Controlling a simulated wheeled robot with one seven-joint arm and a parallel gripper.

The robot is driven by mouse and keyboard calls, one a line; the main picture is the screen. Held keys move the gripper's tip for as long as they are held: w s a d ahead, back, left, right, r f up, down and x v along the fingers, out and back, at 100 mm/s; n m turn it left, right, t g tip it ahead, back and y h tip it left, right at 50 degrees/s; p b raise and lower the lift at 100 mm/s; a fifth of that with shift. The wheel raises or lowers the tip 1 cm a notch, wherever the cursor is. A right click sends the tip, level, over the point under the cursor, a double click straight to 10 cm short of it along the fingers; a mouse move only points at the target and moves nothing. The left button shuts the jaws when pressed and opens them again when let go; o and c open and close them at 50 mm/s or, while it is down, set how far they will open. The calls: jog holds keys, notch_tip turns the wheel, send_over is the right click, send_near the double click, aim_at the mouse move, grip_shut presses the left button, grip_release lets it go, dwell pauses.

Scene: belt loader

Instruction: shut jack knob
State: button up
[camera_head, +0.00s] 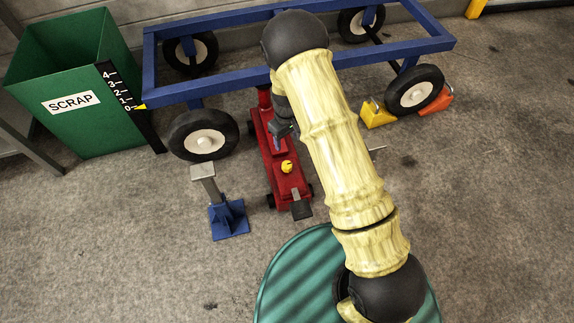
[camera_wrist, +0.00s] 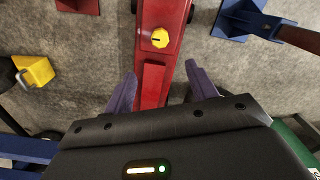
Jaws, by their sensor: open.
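The yellow jack knob (camera_head: 287,166) sits on top of the red floor jack (camera_head: 276,152). In the wrist view the knob (camera_wrist: 158,38) shows a short dark mark across its top, and it lies beyond my fingertips. My gripper (camera_wrist: 161,82) is open and empty, its two purple-grey fingers on either side of the red jack body (camera_wrist: 152,84) in that picture. Whether the fingers touch the jack, I cannot tell. In the head view my arm partly hides my gripper (camera_head: 281,128), which is over the jack on the trailer side of the knob.
The blue wheeled frame (camera_head: 210,88) stands over the jack's far end. A blue stand with a grey post (camera_head: 229,218) is left of the jack. Yellow (camera_head: 377,115) and orange (camera_head: 437,100) chocks sit by the right wheel. A green scrap bin (camera_head: 60,125) stands left.

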aim_at(287, 164)
notch_tip(287, 164, down, 17)
jog(key=b, duration=0.8)
jog(key=c, duration=1)
